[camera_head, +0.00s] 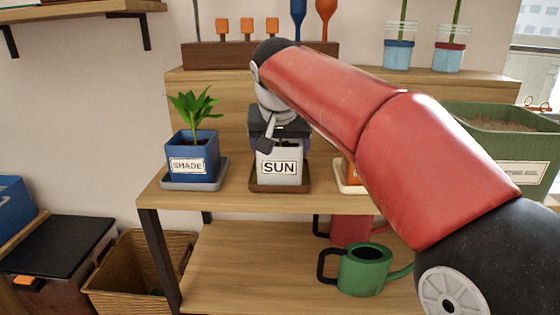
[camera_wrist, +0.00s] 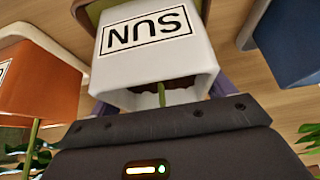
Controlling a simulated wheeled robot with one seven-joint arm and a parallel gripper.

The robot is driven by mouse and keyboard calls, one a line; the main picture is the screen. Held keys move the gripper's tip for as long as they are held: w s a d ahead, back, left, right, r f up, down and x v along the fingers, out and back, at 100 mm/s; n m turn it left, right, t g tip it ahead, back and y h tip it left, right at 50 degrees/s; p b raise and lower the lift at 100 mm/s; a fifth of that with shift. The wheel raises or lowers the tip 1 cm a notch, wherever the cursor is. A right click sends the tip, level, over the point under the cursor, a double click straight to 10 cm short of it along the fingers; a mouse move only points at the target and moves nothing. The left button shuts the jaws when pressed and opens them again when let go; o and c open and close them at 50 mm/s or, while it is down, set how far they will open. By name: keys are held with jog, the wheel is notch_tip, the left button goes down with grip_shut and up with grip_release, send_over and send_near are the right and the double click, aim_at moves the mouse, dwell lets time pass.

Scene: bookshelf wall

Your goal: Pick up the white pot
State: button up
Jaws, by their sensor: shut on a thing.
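The white pot (camera_head: 280,168), labelled SUN, is upright at the brown saucer (camera_head: 280,189) on the middle shelf. I cannot tell whether it touches the saucer. In the wrist view the white pot (camera_wrist: 155,62) appears upside down, with a finger showing at each side and a stem in the soil. Most of the plant is hidden by my gripper and arm.
A blue SHADE pot (camera_head: 192,152) with a plant stands to the left. An orange pot (camera_head: 349,172) stands to the right, partly behind my arm. A rack of tools (camera_head: 260,55) is above. Watering cans (camera_head: 362,270) stand below. A basket (camera_head: 140,270) is at lower left.

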jog(key=shift+c, duration=0.7)
jog(key=shift+r, duration=0.2)
